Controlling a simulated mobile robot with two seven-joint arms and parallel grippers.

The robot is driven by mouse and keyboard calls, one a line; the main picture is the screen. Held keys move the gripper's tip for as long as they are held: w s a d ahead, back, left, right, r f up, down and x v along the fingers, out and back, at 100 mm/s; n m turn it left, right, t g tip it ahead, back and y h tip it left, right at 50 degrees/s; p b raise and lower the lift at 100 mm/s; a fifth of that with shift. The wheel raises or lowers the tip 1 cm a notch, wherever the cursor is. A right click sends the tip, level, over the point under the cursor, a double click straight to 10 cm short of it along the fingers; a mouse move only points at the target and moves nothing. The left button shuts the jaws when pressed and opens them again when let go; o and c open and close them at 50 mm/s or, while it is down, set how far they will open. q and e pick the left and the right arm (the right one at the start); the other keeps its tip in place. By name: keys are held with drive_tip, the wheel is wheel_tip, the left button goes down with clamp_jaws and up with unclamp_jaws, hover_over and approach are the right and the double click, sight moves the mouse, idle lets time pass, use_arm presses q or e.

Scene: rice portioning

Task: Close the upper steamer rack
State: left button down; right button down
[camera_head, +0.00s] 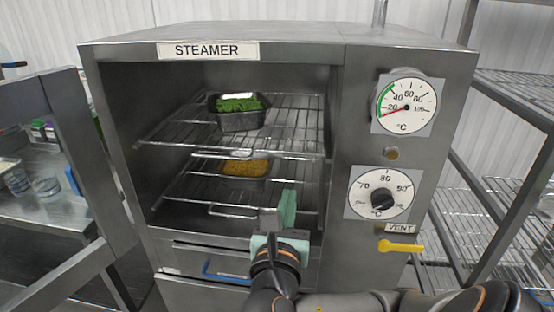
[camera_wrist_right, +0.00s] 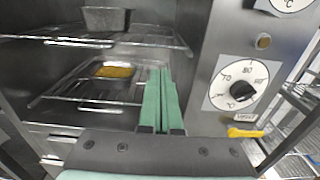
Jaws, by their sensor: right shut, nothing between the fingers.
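The steamer (camera_head: 350,50) stands open, its door (camera_head: 65,150) swung out to the left. The upper rack (camera_head: 180,130) is a wire shelf with its front edge near the cabinet opening, and it bears a metal pan (camera_head: 240,120) of green food. The lower rack (camera_head: 185,195) bears a pan of yellow food (camera_head: 245,167). My right gripper (camera_head: 288,208) is shut and empty in front of the lower rack's right side, below the upper rack. In the right wrist view its green fingers (camera_wrist_right: 160,100) are together, and the upper rack (camera_wrist_right: 110,42) is above left. My left gripper is not in view.
Gauges and a knob (camera_head: 383,200) are on the steamer's right panel, with a yellow vent handle (camera_head: 400,246) below them. Wire shelving (camera_head: 510,85) stands at the right. A metal table (camera_head: 40,205) with glass dishes is behind the door at the left.

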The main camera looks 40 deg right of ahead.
drive_tip(key=b, duration=0.6)
approach(297, 154)
drive_tip(key=x, duration=0.6)
drive_tip(key=shift+w+d, duration=0.25)
drive_tip(key=shift+d, duration=0.15)
